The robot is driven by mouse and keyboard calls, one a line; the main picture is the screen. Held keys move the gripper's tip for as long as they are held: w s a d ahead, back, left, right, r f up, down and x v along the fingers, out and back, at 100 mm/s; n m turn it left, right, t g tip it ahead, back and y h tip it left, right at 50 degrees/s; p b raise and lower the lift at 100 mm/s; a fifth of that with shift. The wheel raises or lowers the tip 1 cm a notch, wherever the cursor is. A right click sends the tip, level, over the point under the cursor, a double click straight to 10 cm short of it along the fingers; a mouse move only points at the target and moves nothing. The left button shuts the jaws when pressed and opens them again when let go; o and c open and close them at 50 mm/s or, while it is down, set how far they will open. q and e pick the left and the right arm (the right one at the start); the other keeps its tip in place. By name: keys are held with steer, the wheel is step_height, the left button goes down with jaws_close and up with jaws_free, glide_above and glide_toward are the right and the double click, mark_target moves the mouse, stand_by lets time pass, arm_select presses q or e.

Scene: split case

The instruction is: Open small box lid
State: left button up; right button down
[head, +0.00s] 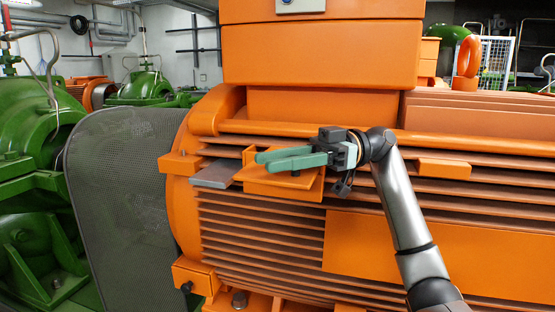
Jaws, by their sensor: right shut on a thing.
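A small orange box (280,186) sits on the side of the large orange motor, near the picture's middle. My right gripper (262,161) reaches in from the right, with its two green fingers lying across the top of the box and pointing left. The fingers are close together, shut on an orange part at the box's top that looks like its lid (247,158). The fingers hide much of this part, so I cannot tell how far the lid is raised. A flat grey plate (215,173) sticks out just left of the box. My left gripper is not in view.
The ribbed orange motor (440,245) fills the middle and right, with an orange housing (325,50) above. A grey mesh guard (120,180) and green pump casing (30,150) stand at left. A small orange block (445,168) juts out right of my arm.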

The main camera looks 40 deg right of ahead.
steer(key=c, duration=0.5)
jaws_free()
steer(key=shift+c, duration=0.2)
step_height(320, 180, up, 4)
steer(key=shift+s+a+f+p, duration=0.1)
steer(key=shift+s+a+p, duration=0.05)
steer(key=shift+p, duration=0.25)
steer(key=s+a+r, duration=0.7)
steer(key=s+r, duration=0.2)
steer(key=s, duration=0.2)
steer(key=shift+s+a, duration=0.15)
steer(key=shift+a, duration=0.15)
